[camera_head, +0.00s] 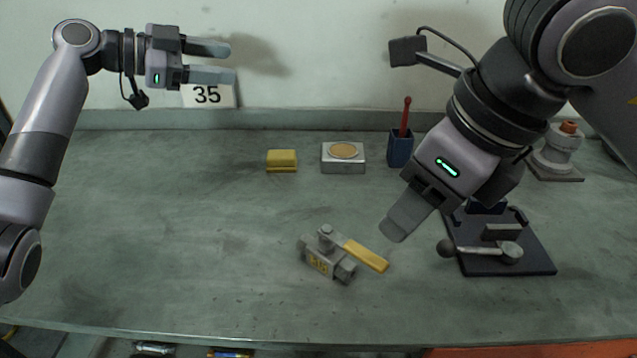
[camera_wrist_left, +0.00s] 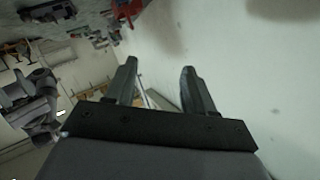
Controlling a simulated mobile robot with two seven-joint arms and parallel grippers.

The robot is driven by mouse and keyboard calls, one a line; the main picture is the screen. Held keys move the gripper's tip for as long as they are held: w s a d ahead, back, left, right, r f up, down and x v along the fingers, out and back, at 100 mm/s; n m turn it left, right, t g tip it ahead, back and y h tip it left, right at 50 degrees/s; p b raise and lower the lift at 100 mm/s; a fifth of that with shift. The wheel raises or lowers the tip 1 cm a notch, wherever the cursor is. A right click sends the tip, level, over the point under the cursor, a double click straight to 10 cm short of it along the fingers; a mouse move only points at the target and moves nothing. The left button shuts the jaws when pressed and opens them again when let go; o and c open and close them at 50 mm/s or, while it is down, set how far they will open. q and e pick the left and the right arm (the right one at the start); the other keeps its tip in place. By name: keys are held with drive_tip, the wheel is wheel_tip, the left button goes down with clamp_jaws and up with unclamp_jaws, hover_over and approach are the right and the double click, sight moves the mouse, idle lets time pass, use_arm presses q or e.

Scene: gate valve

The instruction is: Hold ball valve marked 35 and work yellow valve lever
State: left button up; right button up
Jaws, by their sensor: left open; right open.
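The ball valve (camera_head: 321,261) is a grey metal body lying on the bench near the front middle, with a yellow marking on its side that I cannot read surely. Its yellow lever (camera_head: 366,255) points right and toward the front. A white card marked 35 (camera_head: 208,95) stands at the back wall on the left. My left gripper (camera_head: 232,62) is open and empty, raised in front of the wall and partly over the card. The left wrist view shows its two fingers (camera_wrist_left: 160,85) apart with nothing between. My right gripper (camera_head: 393,229) is open, pointing down above and beside the lever's end, apart from it.
A yellow block (camera_head: 282,160), a silver box with a tan disc (camera_head: 343,158) and a blue holder with a red-handled tool (camera_head: 400,148) stand at the back. A dark clamp fixture (camera_head: 530,257) sits right of the valve. The bench's left side is clear.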

use_arm(q)
drive_tip(key=s+d+f+m+g+y, duration=0.25)
drive_tip(key=s+d+g, duration=0.2)
drive_tip(key=d, duration=0.45)
drive_tip(key=m+g+y, duration=0.3)
drive_tip(key=m+y, duration=0.3)
drive_tip(key=y, duration=0.5)
hover_over(323, 225)
drive_tip(key=shift+t+h, duration=0.25)
wheel_tip(323, 225, down, 7)
drive_tip(key=shift+r, duration=0.1)
drive_tip(key=shift+a+f, duration=0.1)
drive_tip(key=shift+f, duration=3.45)
clamp_jaws()
